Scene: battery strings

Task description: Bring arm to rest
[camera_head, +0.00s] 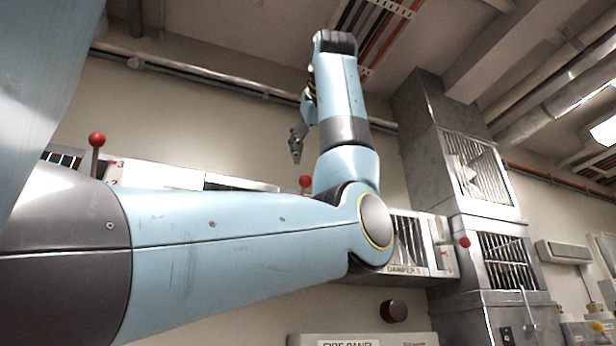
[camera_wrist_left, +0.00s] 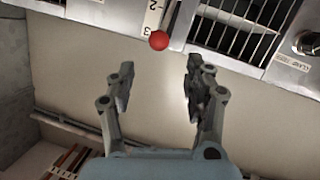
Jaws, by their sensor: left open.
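My left arm, light blue and dark grey, comes in from the left in the head view and bends upward at the elbow. My left gripper (camera_head: 297,143) hangs off the raised forearm, pointing down, in front of the wall. In the left wrist view the same gripper (camera_wrist_left: 158,92) has its two grey fingers spread apart with nothing between them. A red ball knob (camera_wrist_left: 159,41) on a numbered lever plate lies beyond the fingertips, apart from them. My right gripper is in neither view.
A damper unit (camera_head: 408,245) stands behind my elbow, with a red knob (camera_head: 464,242) on its right. Another red-knobbed lever (camera_head: 97,140) is at left. A grey metal duct (camera_head: 455,130) rises at right. A fire panel (camera_head: 360,340) shows at the bottom. Pipes run along the wall and ceiling.

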